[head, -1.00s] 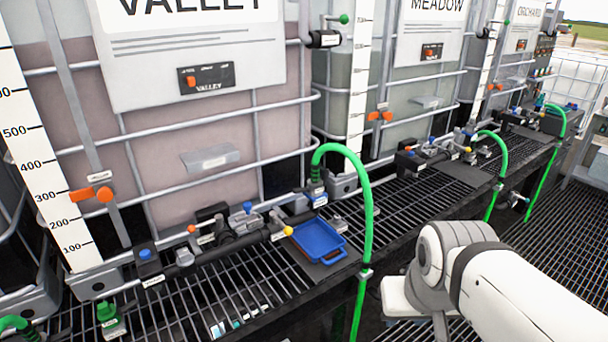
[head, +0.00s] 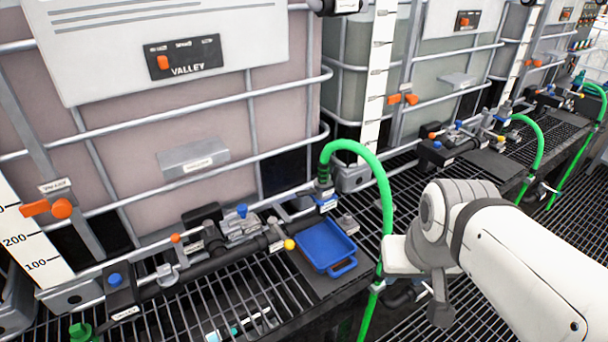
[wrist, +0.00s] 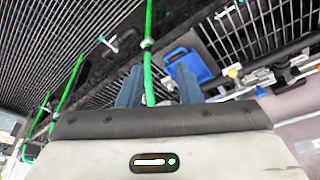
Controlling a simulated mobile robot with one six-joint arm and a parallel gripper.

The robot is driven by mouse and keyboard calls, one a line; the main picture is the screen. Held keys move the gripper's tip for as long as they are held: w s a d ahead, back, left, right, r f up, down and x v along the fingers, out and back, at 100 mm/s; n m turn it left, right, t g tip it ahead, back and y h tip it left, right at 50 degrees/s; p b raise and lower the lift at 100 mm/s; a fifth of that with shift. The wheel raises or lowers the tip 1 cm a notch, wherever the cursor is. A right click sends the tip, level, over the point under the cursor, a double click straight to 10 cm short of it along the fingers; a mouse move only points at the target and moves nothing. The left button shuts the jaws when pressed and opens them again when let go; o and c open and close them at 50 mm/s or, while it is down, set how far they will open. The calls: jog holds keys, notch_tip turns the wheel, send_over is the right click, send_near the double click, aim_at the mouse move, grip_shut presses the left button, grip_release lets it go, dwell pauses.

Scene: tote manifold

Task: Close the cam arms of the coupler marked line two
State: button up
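Several couplers and fittings sit along the dark pipe manifold in front of the VALLEY tote. A green hose (head: 384,200) arches up from a coupler (head: 324,188) with a blue label beside the blue tray (head: 325,246). I cannot read which coupler is marked line two, and its cam arms are too small to make out. My gripper's fingers (wrist: 158,82) are apart in the wrist view. The hose also shows in the wrist view (wrist: 149,65), in line with the gap between them. I cannot tell its depth there. In the head view the fingers are hidden.
The manifold has a blue-knobbed valve (head: 242,212), a yellow knob (head: 290,244) and an orange knob (head: 175,238). Metal grating (head: 185,305) lies in front. More totes with green hoses (head: 540,150) stand to the right.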

jog(key=w+a+f+m+g+y+b, duration=0.1)
jog(key=w+a+f+y+b, duration=0.25)
jog(key=a+y, duration=0.45)
jog(key=w+a+f+m+g+y+b, duration=0.15)
jog(key=w+a+y, duration=0.3)
jog(key=a, duration=0.65)
jog(key=m+t+h+b, duration=0.3)
jog(key=m+t+b, duration=0.1)
jog(key=m+t, duration=0.85)
send_near(301, 196)
jog(key=w+a+f+n+t, duration=0.1)
jog(key=w+a+t, duration=0.1)
jog(key=w, duration=0.1)
jog(key=x, duration=0.3)
jog(key=p+x, duration=0.1)
jog(key=x, duration=0.3)
jog(key=shift+s+a+f, duration=0.1)
jog(key=shift+a+f, duration=0.15)
jog(key=shift+a, duration=0.05)
jog(key=shift+c, duration=0.2)
